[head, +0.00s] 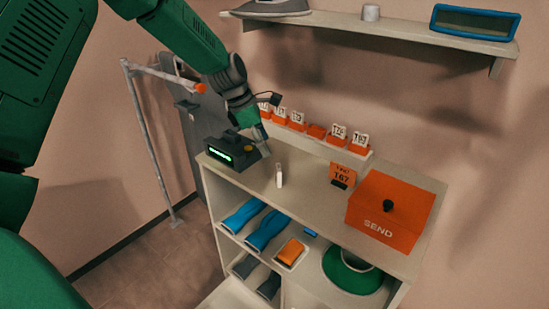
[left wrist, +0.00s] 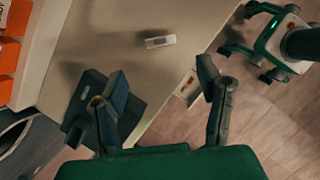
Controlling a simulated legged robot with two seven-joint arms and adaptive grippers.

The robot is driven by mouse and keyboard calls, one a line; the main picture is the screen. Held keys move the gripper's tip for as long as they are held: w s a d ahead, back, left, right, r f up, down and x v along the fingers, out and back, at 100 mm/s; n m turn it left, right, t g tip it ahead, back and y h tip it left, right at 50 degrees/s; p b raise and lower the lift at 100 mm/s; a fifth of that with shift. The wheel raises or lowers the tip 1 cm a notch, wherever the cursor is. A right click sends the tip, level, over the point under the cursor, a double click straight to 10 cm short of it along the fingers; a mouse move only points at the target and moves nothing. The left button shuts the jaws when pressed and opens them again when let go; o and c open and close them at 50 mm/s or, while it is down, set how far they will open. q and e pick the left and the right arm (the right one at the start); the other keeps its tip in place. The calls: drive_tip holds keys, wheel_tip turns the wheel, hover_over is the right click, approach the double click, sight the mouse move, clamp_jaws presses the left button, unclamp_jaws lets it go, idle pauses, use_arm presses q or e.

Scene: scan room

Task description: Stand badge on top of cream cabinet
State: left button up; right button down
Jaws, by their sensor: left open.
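The cream cabinet (head: 312,178) stands in the middle of the head view, and its pale top also shows in the left wrist view (left wrist: 100,45). A small white upright piece (head: 279,176), which looks like the badge, is on the cabinet top near the front edge. What looks like the same white piece (left wrist: 160,41) shows in the left wrist view, ahead of the fingers and apart from them. My left gripper (left wrist: 162,75) is open and empty above the top. In the head view the left gripper (head: 260,134) is beside the dark device. My right gripper is out of view.
A dark device with a green display (head: 234,151) stands at the top's left end, close to one finger. Orange number holders (head: 316,131) line the back. An orange 167 sign (head: 343,175) and an orange SEND box (head: 388,212) stand to the right.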

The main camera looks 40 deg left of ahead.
use_arm(q)
drive_tip(key=s+d+f+m+g+y, duration=0.1)
drive_tip(key=s+d+f+m, duration=0.2)
drive_tip(key=s+f+m, duration=0.4)
drive_tip(key=s+d+f+m+g+y, duration=0.15)
drive_tip(key=s+d+f+m, duration=0.25)
drive_tip(key=s+f, duration=0.45)
drive_tip(key=s+d+f+m, duration=0.2)
drive_tip(key=s+f+m, duration=0.2)
drive_tip(key=s+m, duration=0.4)
drive_tip(key=s+d+f+m, duration=0.3)
drive_tip(key=s+m, duration=0.4)
drive_tip(key=s, duration=0.6)
drive_tip(key=shift+s+f+m+y, duration=0.3)
drive_tip(key=shift+f+m+y, duration=0.15)
drive_tip(key=shift+f, duration=0.4)
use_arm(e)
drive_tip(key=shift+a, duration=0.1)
use_arm(q)
drive_tip(key=shift+d, duration=0.15)
wheel_tip(320, 180, down, 12)
drive_tip(key=b, duration=1.1)
drive_tip(key=shift+w+r+b, duration=0.15)
drive_tip(key=shift+b, duration=0.2)
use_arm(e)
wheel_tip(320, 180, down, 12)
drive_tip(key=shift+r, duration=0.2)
